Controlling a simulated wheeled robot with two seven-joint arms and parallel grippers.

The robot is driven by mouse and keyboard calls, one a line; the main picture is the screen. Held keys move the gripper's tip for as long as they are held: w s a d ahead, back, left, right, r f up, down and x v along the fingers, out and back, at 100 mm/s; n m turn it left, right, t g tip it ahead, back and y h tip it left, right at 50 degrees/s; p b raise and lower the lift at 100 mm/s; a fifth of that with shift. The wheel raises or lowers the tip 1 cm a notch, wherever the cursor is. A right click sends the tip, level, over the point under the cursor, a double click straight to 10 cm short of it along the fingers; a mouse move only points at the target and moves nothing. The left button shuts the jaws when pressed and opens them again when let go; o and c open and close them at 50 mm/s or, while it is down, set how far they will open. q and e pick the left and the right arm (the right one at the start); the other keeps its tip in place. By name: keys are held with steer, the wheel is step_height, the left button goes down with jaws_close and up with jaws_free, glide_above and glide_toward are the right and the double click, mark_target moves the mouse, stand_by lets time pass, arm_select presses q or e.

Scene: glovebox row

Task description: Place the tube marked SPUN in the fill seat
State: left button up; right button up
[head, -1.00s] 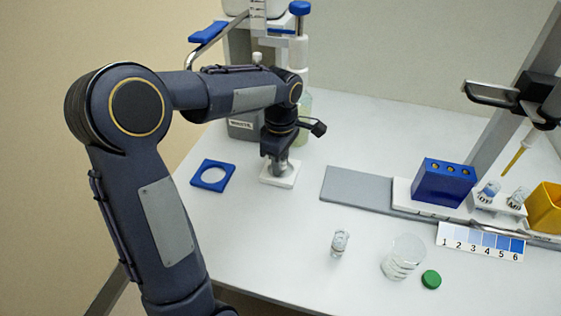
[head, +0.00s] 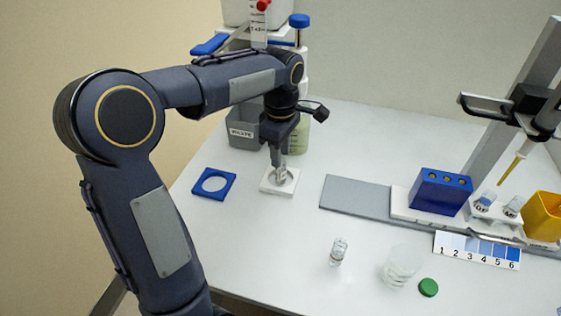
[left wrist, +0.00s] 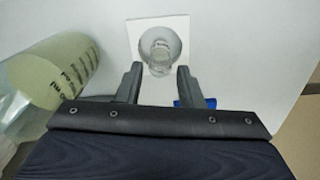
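A clear tube (head: 282,174) with a small label stands in the round recess of a white square seat (head: 268,187). In the left wrist view the tube (left wrist: 160,51) stands inside the white seat (left wrist: 134,40); its lettering is too small to read. My left gripper (head: 276,157) is just above the seat, pointing down. In the left wrist view its two fingers (left wrist: 158,82) are apart, and the tube lies between and beyond their tips, with gaps on both sides. My right gripper is not in view.
A blue square ring (head: 230,190) lies left of the seat. A grey waste bin (head: 243,136) and a greenish bottle (head: 300,135) stand behind. Another tube (head: 338,254), a beaker (head: 401,266) and a green cap (head: 428,288) stand front right. A blue block (head: 440,192) is farther right.

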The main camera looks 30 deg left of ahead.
arm_select(q)
step_height(320, 180, up, 5)
steer(key=p, duration=0.1)
steer(key=s+d+m+t+h, duration=0.2)
steer(key=s+d+m+t, duration=0.1)
steer(key=s+m, duration=0.9)
steer(key=s+d+f+m+t, duration=0.1)
steer(key=s+f, duration=0.1)
steer(key=s, duration=0.1)
steer(key=s+d+f+m+h, duration=0.1)
steer(key=s+d+f+m, duration=0.1)
steer(key=s, duration=0.1)
steer(key=s+d+f+m+t, duration=0.1)
steer(key=s+f+m, duration=0.1)
steer(key=s, duration=0.2)
steer(key=shift+s+d+t+h, duration=0.1)
steer(key=shift+d+t+h, duration=0.1)
steer(key=shift+t+h, duration=0.15)
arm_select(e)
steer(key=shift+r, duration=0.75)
